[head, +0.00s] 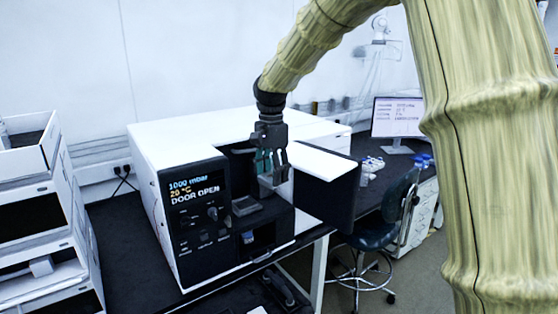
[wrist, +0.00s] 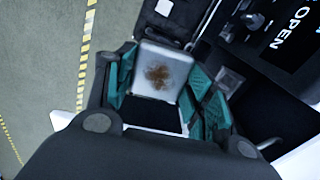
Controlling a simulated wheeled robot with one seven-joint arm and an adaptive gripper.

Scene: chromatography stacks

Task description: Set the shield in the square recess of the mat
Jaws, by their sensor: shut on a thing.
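My gripper (head: 268,160) is in front of the open chamber of the white cabinet, its teal fingers pointing down. It is shut on a pale grey square plate, which I take to be the shield (head: 275,175). In the wrist view the shield (wrist: 150,62) sits between the teal fingers and has a brown stain on its face. A dark flat piece (head: 232,298), perhaps the mat, lies at the bottom edge of the head view, largely cut off. I cannot make out a square recess in it.
The cabinet (head: 185,140) reads DOOR OPEN, and its door (head: 325,188) swings out to the right, close beside my gripper. A small grey block (head: 246,206) sits inside the chamber. A stool (head: 375,235) stands at right; stacked units (head: 35,220) stand at left.

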